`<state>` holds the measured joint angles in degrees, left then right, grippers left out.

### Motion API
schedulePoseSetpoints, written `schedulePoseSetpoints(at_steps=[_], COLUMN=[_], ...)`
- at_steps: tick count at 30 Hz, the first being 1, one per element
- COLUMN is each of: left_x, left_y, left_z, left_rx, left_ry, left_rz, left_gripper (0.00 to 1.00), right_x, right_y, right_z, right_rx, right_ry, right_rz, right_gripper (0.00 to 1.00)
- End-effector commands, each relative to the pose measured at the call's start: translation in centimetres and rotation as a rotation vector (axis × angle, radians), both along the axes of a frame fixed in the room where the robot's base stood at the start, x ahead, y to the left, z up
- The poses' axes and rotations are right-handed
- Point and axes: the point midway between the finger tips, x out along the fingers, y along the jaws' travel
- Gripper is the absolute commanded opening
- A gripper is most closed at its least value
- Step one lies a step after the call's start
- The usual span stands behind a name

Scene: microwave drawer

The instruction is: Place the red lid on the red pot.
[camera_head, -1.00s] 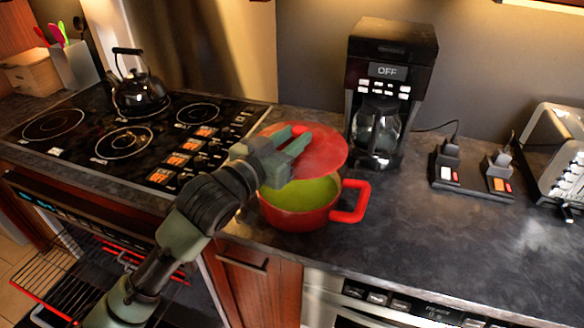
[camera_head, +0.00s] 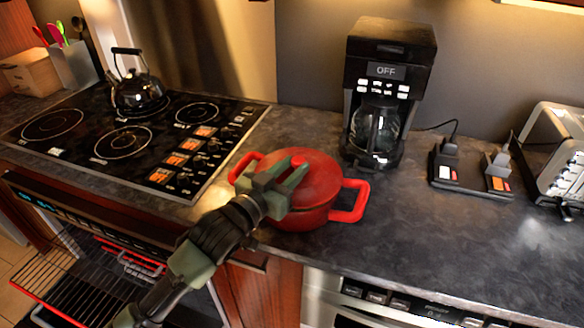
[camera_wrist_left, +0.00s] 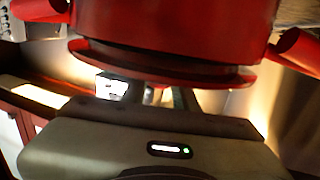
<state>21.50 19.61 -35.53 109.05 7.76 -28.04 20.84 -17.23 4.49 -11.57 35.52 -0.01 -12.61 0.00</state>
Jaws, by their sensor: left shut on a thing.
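The red pot (camera_head: 311,217) stands on the dark counter to the right of the stove, with a red handle on each side. The red lid (camera_head: 321,176) lies over the pot's opening and hides the inside. My left gripper (camera_head: 288,177) is at the lid's top, shut on its knob. In the left wrist view, the lid's rim (camera_wrist_left: 160,65) and the pot's wall (camera_wrist_left: 175,25) appear close together, with the gripper (camera_wrist_left: 150,98) at the lid. Whether the lid is fully seated cannot be told. My right gripper is not in view.
A black coffee maker (camera_head: 390,85) stands behind the pot. The stove (camera_head: 120,145) with a kettle (camera_head: 138,92) is at left. A power strip (camera_head: 470,178) and a toaster (camera_head: 556,150) are at right. An open oven with racks (camera_head: 75,265) is below left. Counter right of the pot is clear.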

Motion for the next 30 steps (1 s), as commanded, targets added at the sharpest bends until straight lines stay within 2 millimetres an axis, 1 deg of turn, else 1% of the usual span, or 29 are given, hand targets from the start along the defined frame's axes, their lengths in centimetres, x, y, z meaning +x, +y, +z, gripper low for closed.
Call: schedulePoseSetpoints(at_steps=[10, 14, 15, 16, 17, 26, 29, 30], left_x=[0.0, 0.0, 0.0, 0.0, 0.0, 0.0, 0.0, 0.0], left_y=[0.0, 0.0, 0.0, 0.0, 0.0, 0.0, 0.0, 0.0], left_z=[-0.8, -0.8, -1.1, -1.1, -1.1, -1.0, -0.3, 0.3], left_rx=[-0.002, -0.003, 0.001, 0.001, 0.001, 0.001, 0.001, 0.001], left_ry=[-0.003, -0.005, 0.001, 0.001, 0.001, 0.001, -0.001, -0.003], left_rz=[0.000, 0.000, 0.001, 0.001, 0.001, 0.001, 0.000, 0.000], left_gripper=[0.00, 0.00, 0.40, 0.48, 0.51, 0.51, 0.51, 0.51], right_x=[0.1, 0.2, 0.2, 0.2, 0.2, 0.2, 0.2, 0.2], right_y=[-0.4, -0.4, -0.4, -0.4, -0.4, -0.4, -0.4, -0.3], right_z=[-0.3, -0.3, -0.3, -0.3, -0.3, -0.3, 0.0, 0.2], right_rx=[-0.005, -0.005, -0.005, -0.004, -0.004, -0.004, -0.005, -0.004], right_ry=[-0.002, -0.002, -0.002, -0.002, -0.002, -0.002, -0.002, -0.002], right_rz=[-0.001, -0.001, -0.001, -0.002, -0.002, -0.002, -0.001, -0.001], right_gripper=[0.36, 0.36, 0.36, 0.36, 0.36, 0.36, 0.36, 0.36])
